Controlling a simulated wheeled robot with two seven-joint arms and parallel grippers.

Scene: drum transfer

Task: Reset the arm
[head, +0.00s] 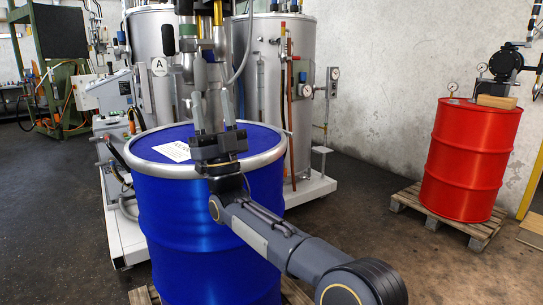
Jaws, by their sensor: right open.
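My right gripper (212,104) is in the middle of the head view, its arm coming in from the lower right. Its two fingers point up and away and stand apart, with nothing seen between them. In the picture it overlaps the top and right side of a blue drum (195,235); I cannot tell whether it touches the drum. The blue drum stands upright with a silver rim band and a white label (172,151) on its lid. My left gripper is not in view.
Silver tanks (270,70) with pipes and gauges stand on a white wheeled base behind the blue drum. A red drum (468,165) stands on a wooden pallet (410,200) at the right. The dark floor between the drums is mostly clear.

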